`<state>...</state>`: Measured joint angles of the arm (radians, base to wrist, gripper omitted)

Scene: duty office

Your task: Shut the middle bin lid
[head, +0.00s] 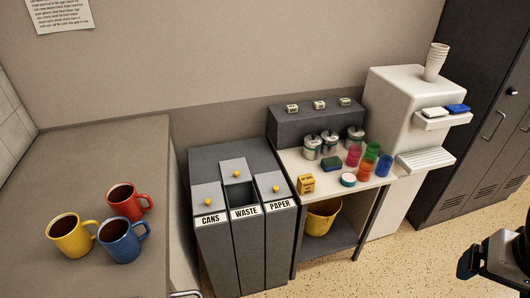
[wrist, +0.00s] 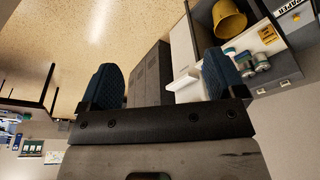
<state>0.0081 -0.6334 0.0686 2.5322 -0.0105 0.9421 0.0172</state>
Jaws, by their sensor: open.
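Three grey bins stand side by side, labelled CANS (head: 210,219), WASTE (head: 244,212) and PAPER (head: 280,205). The middle lid (head: 233,165), with a yellow knob, sits farther back and higher than its neighbours, and a dark opening shows in front of it above the WASTE label. The CANS lid (head: 205,191) and PAPER lid (head: 270,180) lie down to the front edge. My gripper (head: 468,263) is at the lower right of the head view, far from the bins. In the wrist view my gripper (wrist: 162,82) is open with nothing between its blue pads.
Left of the bins is a counter (head: 95,165) with a yellow, a red and a blue mug. Right of them a cart (head: 375,185) carries cups and jars, with a yellow bucket (head: 322,220) below. A white dispenser (head: 390,90) and dark lockers (head: 485,130) stand farther right. Floor in front is open.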

